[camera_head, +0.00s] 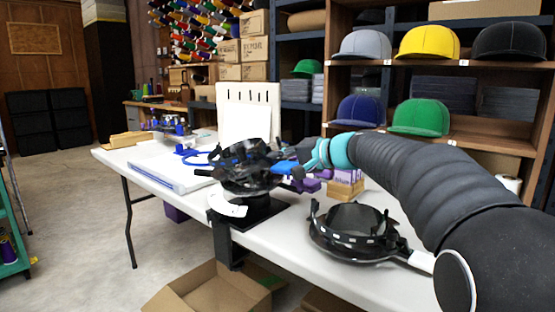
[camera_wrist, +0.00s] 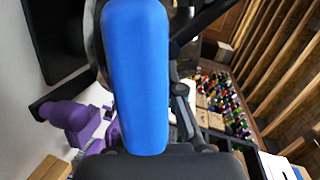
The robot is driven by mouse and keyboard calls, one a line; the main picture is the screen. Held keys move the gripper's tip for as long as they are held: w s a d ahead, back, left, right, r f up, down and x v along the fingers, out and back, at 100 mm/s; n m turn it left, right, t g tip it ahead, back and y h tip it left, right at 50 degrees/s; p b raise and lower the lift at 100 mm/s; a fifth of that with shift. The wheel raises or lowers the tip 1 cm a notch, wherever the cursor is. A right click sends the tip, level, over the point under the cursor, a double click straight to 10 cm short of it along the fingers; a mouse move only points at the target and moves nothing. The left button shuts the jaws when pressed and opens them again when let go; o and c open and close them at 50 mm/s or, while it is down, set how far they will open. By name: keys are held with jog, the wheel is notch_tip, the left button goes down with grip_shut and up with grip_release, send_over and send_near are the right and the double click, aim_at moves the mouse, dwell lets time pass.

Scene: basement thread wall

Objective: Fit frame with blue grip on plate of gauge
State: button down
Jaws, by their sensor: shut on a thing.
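The black round frame (camera_head: 240,156) is in the middle of the head view, at the end of my arm. My gripper (camera_head: 293,169) is shut on its blue grip (camera_wrist: 137,75), which fills the middle of the wrist view. The gauge (camera_head: 262,210) stands below the frame at the table's front edge, dark, with a white curved piece on its left. The frame overlaps the gauge's top in the head view. Its plate is mostly hidden behind the frame, and I cannot tell whether they touch. My fingertips are hard to make out in the wrist view.
Another black frame (camera_head: 350,232) with a white grip (camera_head: 421,261) lies on the table (camera_head: 300,245) at the right. A purple object (camera_wrist: 75,122) and wooden blocks (camera_head: 346,188) are behind my gripper. A white board (camera_head: 170,172) lies left. Open cardboard boxes (camera_head: 205,292) sit below.

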jog(key=shift+d+f+b, duration=0.1)
jog(key=shift+f+b, duration=0.35)
jog(key=shift+w+f, duration=0.1)
jog(key=shift+f, duration=0.15)
jog(key=c, duration=1.3)
grip_release()
jog(key=shift+o, duration=0.3)
jog(key=shift+r, duration=0.1)
